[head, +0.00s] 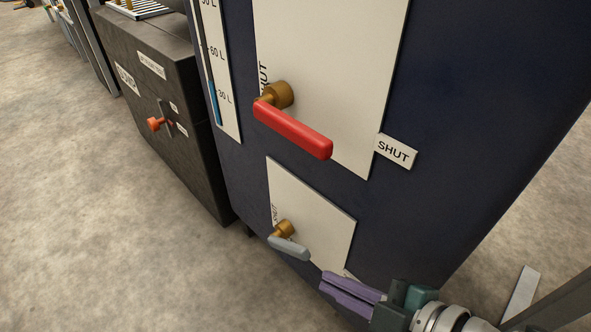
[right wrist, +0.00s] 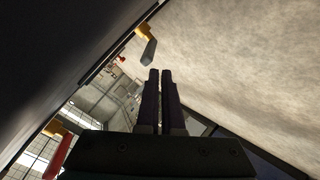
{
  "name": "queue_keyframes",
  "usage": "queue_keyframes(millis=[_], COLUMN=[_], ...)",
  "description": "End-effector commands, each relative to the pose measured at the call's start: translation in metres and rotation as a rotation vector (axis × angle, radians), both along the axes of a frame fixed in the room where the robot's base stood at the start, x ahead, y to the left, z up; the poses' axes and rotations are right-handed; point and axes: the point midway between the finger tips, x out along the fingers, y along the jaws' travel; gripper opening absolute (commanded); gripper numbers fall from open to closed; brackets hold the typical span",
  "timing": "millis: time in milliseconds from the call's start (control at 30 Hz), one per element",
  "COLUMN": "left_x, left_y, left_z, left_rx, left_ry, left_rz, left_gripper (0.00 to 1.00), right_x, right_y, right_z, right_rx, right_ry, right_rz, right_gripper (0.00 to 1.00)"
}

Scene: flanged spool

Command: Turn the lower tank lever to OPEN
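The lower tank lever (head: 289,248) is a short grey handle on a brass hub (head: 285,228), mounted on a white plate (head: 325,225) on the dark blue tank. It points right and slightly down from the hub. The word SHUT stands beside the hub; I see no OPEN mark. In the right wrist view the grey lever (right wrist: 149,52) is ahead of the fingertips, apart from them. My right gripper (head: 325,283), with purple fingers, is below and right of the lever. Its fingers (right wrist: 160,72) are together with nothing between them. My left gripper is not in view.
A larger red lever (head: 293,130) sits above on the same tank (head: 470,110), by a SHUT tag (head: 395,151). A level gauge (head: 216,75) is at the tank's left edge. A dark cabinet (head: 150,90) with an orange knob (head: 154,125) stands left. Bare floor (head: 90,230) lies front left.

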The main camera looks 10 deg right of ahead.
Motion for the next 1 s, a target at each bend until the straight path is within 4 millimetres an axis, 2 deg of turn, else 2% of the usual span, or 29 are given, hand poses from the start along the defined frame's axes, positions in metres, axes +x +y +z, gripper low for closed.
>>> queue_keyframes(millis=[33, 300, 500, 600, 700, 867, 1000], left_x=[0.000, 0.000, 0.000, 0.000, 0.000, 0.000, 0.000], left_y=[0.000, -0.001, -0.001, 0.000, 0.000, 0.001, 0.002], left_z=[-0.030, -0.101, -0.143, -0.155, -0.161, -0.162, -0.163], left_rx=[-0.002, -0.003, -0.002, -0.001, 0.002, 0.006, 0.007], left_ry=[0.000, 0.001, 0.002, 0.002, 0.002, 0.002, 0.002], left_rz=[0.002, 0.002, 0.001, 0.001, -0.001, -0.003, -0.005], left_gripper=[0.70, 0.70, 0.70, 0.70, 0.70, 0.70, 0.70], right_x=[-0.004, -0.019, -0.029, -0.032, -0.034, -0.030, -0.014], right_y=[-0.002, -0.017, -0.032, -0.037, -0.040, -0.038, -0.028], right_z=[-0.022, -0.046, -0.056, -0.056, -0.054, -0.054, -0.060], right_rx=[-0.102, -0.794, -1.319, -1.509, -1.625, -1.683, -1.684], right_ry=[-0.102, -0.721, -1.110, -1.236, -1.310, -1.346, -1.347], right_rz=[0.082, 0.536, 0.824, 0.925, 0.986, 1.015, 1.014], right_gripper=[0.00, 0.00, 0.00, 0.00, 0.00, 0.00, 0.00])
